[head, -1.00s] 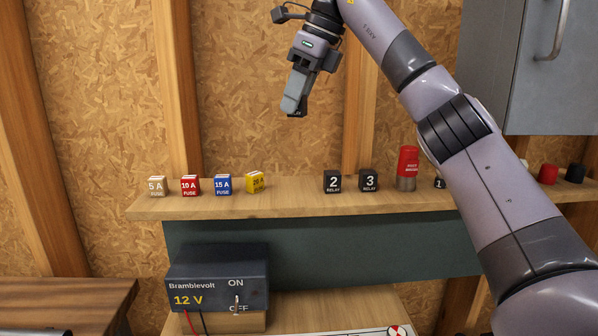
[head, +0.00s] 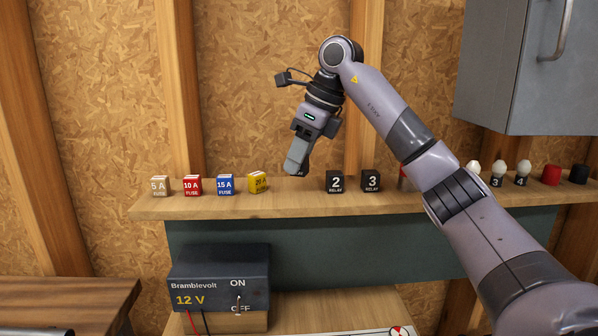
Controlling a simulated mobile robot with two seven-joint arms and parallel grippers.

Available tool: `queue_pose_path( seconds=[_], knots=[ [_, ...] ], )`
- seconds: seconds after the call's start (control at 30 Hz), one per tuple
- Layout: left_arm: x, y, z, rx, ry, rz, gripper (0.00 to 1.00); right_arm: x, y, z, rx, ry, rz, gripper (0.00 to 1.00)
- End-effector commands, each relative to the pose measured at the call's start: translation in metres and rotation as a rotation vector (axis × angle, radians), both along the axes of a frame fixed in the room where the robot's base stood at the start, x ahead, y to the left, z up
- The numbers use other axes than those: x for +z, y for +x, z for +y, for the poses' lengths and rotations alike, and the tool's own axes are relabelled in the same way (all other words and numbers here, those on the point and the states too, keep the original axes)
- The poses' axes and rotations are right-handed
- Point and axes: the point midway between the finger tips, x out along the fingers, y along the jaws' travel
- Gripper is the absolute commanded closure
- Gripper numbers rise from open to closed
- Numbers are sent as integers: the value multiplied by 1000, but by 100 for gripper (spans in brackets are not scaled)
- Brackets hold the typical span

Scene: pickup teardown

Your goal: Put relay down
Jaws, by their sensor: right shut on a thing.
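My right gripper (head: 297,168) points down just above the wooden shelf (head: 295,204), in the gap between the yellow fuse and relay 2. It is shut on a dark relay (head: 299,175); only a small dark bit shows below the fingers, and its label cannot be read. It looks a little above the shelf board. Black relay 2 (head: 335,182) and black relay 3 (head: 371,181) stand upright to the right of the gripper. My left gripper is not in view.
Fuses stand at left: 5 A (head: 160,186), red (head: 192,185), blue (head: 225,185) and tilted yellow (head: 258,182). A red item (head: 403,178) is mostly behind my arm. White-topped items and red (head: 551,174) and black (head: 579,174) caps stand right. A Bramblevolt box (head: 218,280) sits below.

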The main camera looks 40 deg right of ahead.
Motion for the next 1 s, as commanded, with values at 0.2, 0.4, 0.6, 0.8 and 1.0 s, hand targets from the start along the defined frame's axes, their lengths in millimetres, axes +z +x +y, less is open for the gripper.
queue_pose_path(
  seconds=[0.2,0.4,0.6,0.8,1.0],
  knots=[
    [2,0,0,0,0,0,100,-26,0,0,0,-1,3,99],
    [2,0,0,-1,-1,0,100,-31,0,0,0,0,1,99],
    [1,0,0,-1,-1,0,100,-32,0,0,0,0,1,99],
    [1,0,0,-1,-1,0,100,-33,0,0,0,0,2,39],
    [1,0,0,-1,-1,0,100,-33,0,0,0,0,1,39]
  ],
)
